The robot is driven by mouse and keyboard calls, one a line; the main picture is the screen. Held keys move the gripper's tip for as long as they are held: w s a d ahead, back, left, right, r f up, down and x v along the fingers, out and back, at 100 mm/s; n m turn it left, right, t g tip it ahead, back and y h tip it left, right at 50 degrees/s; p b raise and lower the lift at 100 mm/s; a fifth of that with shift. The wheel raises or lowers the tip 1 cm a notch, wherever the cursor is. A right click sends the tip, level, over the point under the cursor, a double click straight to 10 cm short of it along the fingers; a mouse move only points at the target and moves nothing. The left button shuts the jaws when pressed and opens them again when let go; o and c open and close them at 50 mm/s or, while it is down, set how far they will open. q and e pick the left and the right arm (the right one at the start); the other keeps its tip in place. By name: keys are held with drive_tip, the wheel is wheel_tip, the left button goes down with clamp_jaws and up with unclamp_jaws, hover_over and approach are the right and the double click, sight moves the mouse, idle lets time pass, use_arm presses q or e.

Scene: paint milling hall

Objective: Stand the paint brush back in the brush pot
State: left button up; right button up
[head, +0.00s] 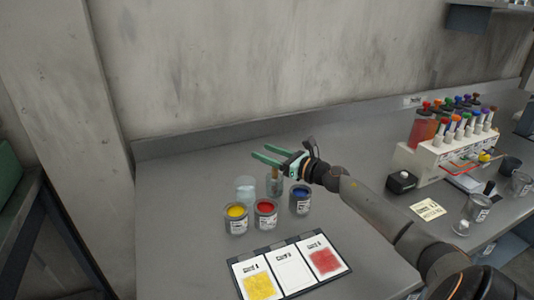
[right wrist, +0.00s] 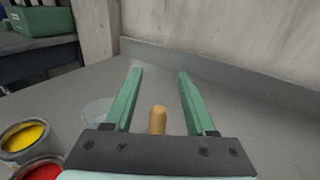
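The paint brush shows as a tan wooden handle (head: 275,172) standing roughly upright under my right gripper. Its lower part is in a small, glass-like pot (head: 274,188), which seems to be the brush pot. My right gripper (head: 259,151), with green fingers, is open above the pot, its fingers pointing left and back. In the right wrist view, the rounded handle end (right wrist: 158,121) shows between the open fingers (right wrist: 158,72), close to the palm. The fingers are apart from it on both sides. The bristles cannot be made out. My left gripper is not in view.
A clear glass (head: 245,191) stands left of the pot. Yellow (head: 236,226), red (head: 265,222) and blue (head: 300,206) paint tins stand close in front and right. A sample card tray (head: 282,291) lies nearer. A bottle rack (head: 436,162) stands right. The bench's left is clear.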

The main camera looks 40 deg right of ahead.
drive_tip(key=b+v, duration=0.1)
drive_tip(key=v, duration=1)
drive_tip(key=shift+s, duration=0.25)
drive_tip(key=shift+s+d, duration=0.2)
drive_tip(key=shift+s, duration=0.3)
drive_tip(key=shift+r, duration=0.1)
idle(0.5)
